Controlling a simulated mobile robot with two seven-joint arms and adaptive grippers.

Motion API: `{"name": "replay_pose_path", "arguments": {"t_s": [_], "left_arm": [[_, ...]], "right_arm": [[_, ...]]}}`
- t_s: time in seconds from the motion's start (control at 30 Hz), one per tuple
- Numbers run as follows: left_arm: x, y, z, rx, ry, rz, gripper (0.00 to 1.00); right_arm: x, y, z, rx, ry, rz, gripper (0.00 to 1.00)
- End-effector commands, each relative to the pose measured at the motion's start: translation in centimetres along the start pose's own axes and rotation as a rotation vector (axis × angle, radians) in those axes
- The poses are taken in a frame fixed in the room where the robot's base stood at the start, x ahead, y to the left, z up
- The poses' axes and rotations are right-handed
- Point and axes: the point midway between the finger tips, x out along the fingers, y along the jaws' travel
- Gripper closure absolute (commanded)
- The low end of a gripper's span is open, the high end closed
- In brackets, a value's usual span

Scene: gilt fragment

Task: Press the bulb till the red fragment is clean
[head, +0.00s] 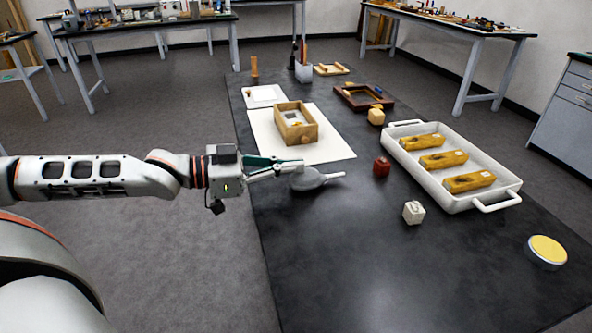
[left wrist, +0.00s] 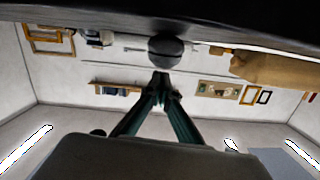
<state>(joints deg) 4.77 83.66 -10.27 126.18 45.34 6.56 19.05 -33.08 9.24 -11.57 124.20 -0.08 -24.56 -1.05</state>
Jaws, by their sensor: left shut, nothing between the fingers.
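The grey bulb (head: 308,181) lies on the dark table with its thin nozzle pointing right. It also shows as a dark rounded shape in the left wrist view (left wrist: 166,48). My left gripper (head: 300,164) is shut and empty at the bulb's upper left side. In the left wrist view its fingertips (left wrist: 162,84) meet just by the bulb; I cannot tell whether they touch it. A dark red block (head: 382,166), the only clearly red piece, sits on the table right of the nozzle; surface dirt is too small to tell. My right gripper is out of view.
A wooden box (head: 312,134) stands on a white sheet (head: 332,148) behind the bulb. A white tray (head: 437,186) with yellow pieces lies right. The table's front middle is clear.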

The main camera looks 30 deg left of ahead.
Motion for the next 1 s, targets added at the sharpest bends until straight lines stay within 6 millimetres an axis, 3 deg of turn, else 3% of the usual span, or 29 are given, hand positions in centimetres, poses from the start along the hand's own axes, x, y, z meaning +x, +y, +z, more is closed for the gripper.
{"name": "replay_pose_path", "arguments": {"t_s": [0.43,0.67,1.0], "left_arm": [[0.1,0.0,0.4,0.002,0.002,0.000,1.00],[0.4,0.1,2.5,-0.001,0.001,-0.001,1.00],[0.3,0.1,2.3,0.002,-0.001,-0.001,1.00]], "right_arm": [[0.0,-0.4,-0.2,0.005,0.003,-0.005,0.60],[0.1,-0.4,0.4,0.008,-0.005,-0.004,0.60],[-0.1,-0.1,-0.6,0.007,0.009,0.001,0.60]]}}
